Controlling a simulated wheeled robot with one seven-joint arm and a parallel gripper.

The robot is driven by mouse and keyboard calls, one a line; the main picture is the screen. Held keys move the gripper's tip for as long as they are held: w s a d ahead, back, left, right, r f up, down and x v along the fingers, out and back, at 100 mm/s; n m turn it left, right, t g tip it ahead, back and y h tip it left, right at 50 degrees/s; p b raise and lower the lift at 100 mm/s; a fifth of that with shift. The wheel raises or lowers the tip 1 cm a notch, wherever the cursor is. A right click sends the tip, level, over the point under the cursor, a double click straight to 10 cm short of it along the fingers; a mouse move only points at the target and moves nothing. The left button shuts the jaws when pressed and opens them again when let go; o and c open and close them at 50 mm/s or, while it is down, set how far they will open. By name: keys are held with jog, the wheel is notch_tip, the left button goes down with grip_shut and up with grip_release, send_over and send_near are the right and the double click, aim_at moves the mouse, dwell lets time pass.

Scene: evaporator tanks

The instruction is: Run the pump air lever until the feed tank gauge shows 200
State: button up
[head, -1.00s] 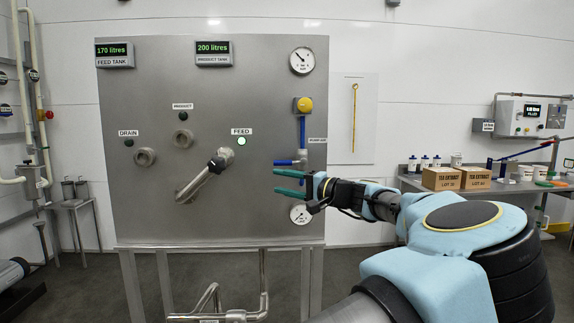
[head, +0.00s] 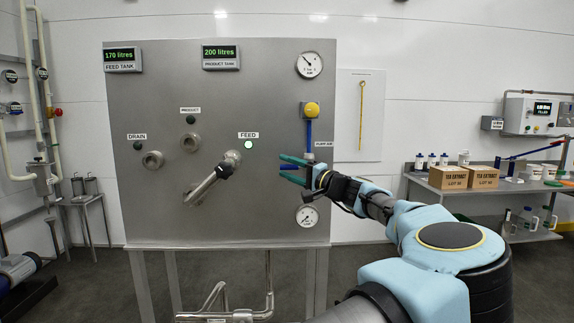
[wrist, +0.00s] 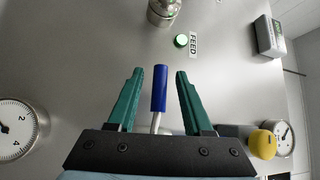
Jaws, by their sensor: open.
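The feed tank gauge (head: 122,55) at the panel's upper left reads 170 litres in green. The pump air lever has a blue handle (wrist: 159,86) on a pale metal stem. In the wrist view the handle stands between my two green fingers, with a gap on each side. My gripper (head: 283,167) is open at the panel's right side, just under the PUMP AIR label (head: 323,144). The gripper hides most of the lever in the head view. My gripper also shows in the wrist view (wrist: 159,72).
The product tank gauge (head: 221,52) reads 200 litres. A bent pipe (head: 207,184) joins the FEED port, whose green lamp (head: 249,145) is lit. A yellow knob (head: 312,110) and a lower dial (head: 307,217) sit close to my gripper. Boxes stand on a right-hand bench (head: 410,175).

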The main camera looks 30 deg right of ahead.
jog(key=shift+w+a, duration=0.1)
jog(key=shift+w, duration=0.05)
jog(key=shift+c, duration=0.3)
grip_shut()
dwell(1.1)
